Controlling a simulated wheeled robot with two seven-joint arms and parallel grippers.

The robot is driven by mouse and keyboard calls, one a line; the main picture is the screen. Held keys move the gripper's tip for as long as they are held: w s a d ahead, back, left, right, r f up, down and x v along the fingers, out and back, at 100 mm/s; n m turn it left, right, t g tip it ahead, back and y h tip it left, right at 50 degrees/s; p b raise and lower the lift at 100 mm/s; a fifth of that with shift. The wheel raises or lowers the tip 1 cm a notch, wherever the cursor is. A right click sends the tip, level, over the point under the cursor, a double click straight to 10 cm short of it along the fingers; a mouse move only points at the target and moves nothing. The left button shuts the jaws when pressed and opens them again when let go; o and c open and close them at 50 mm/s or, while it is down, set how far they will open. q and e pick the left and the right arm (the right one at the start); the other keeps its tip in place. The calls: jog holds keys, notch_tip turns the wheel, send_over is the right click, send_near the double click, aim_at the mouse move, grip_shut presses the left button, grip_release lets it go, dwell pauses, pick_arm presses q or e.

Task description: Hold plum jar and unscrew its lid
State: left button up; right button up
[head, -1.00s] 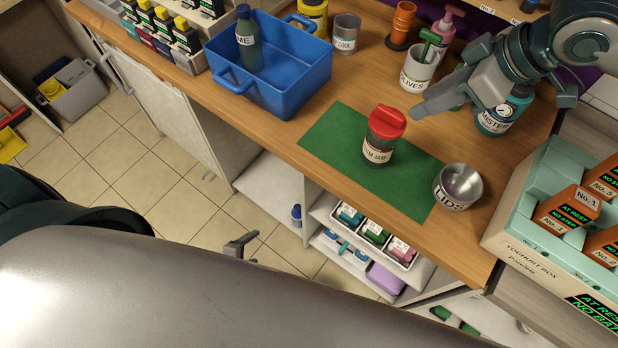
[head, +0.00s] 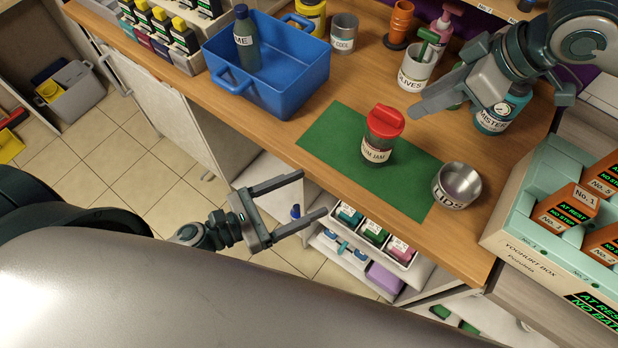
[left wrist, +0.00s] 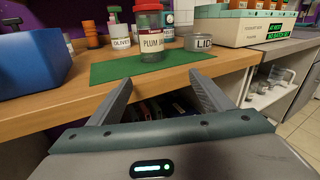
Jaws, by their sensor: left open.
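The plum jar (head: 377,147) stands upright on the green mat (head: 330,140), with its red lid (head: 386,121) on top. In the left wrist view the jar (left wrist: 151,38) stands ahead, its label reading "PLUM". My left gripper (head: 314,193) is open and empty, in front of the counter edge and apart from the jar. Its two fingers also show in the left wrist view (left wrist: 160,80), pointing toward the jar. My right gripper (head: 420,108) hangs over the counter to the right of the jar, apart from it; its jaw is seen side-on. A metal bowl labelled "LIDS" (head: 457,186) is at the mat's right end.
A blue crate (head: 290,85) with a bottle stands to the left. An olives cup (head: 415,75) and a teal bottle (head: 492,122) stand behind the mat. A yoghurt box (head: 520,225) is at the right. Shelves with small bins (head: 372,235) lie below the counter edge.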

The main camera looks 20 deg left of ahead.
aim_at(366, 151)
pick_arm(q)
jog(key=w+r, duration=0.1)
jog(key=w+d+r+t, duration=0.1)
jog(key=shift+w+r, duration=0.35)
jog(key=shift+a, duration=0.1)
jog(key=shift+w, duration=0.1)
jog(key=x, duration=1.7)
jog(key=shift+w+f, duration=0.1)
jog(key=shift+w, duration=0.05)
jog(key=c, duration=1.3)
jog(key=o, duration=0.4)
jog(key=c, duration=0.3)
